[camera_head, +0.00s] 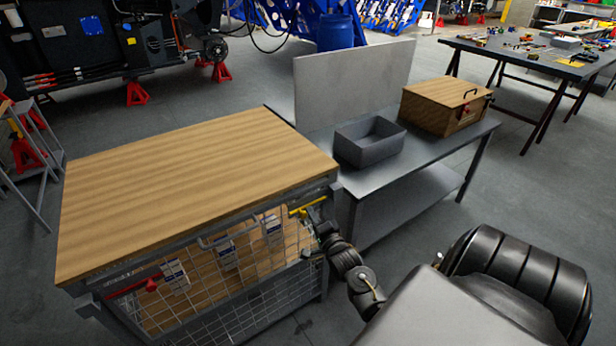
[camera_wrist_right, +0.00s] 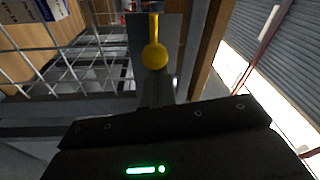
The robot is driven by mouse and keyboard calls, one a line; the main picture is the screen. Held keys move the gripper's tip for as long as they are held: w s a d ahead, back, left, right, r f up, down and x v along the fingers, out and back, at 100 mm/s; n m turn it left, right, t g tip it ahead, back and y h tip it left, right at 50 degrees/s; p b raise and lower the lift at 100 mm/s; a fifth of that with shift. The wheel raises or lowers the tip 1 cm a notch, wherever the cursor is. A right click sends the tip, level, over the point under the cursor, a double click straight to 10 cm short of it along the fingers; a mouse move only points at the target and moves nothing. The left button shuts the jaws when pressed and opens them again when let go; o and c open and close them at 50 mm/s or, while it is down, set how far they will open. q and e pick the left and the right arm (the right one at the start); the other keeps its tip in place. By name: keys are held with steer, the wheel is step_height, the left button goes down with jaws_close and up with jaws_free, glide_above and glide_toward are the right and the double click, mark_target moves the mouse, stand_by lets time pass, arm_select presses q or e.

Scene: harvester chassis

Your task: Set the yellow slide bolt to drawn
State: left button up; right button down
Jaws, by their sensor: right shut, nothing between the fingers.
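The yellow slide bolt (camera_head: 308,205) is on the upper right corner of the wire-mesh cage front, just under the wooden top. In the right wrist view its round yellow knob (camera_wrist_right: 155,56) and thin stem show at the upper middle. My right gripper (camera_head: 318,226) is just below and beside the bolt in the head view, shut and empty. In the wrist view the dark gripper body fills the bottom, and the knob is in line with it. I cannot tell whether the fingers touch the knob. My left gripper is not in view.
The mesh cage (camera_head: 245,275) holds several blue-and-white boxes. A red latch (camera_head: 150,285) is at its left. A grey table (camera_head: 400,160) with a grey bin (camera_head: 369,142) and wooden box (camera_head: 444,105) stands close on the right. The wooden top (camera_head: 190,185) is clear.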

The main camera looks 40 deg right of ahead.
steer(key=shift+a, duration=0.15)
steer(key=shift+w+d, duration=0.1)
steer(key=shift+d, duration=0.2)
steer(key=shift+d+r, duration=0.25)
steer(key=shift+d, duration=0.4)
steer(key=shift+d+r, duration=0.2)
steer(key=shift+d, duration=0.4)
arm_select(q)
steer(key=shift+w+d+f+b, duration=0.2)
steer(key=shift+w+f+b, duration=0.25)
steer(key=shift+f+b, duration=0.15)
arm_select(e)
steer(key=d+r+v, duration=0.1)
steer(key=v, duration=0.8)
steer(key=shift+s+f, duration=0.45)
steer(key=shift+s, duration=0.1)
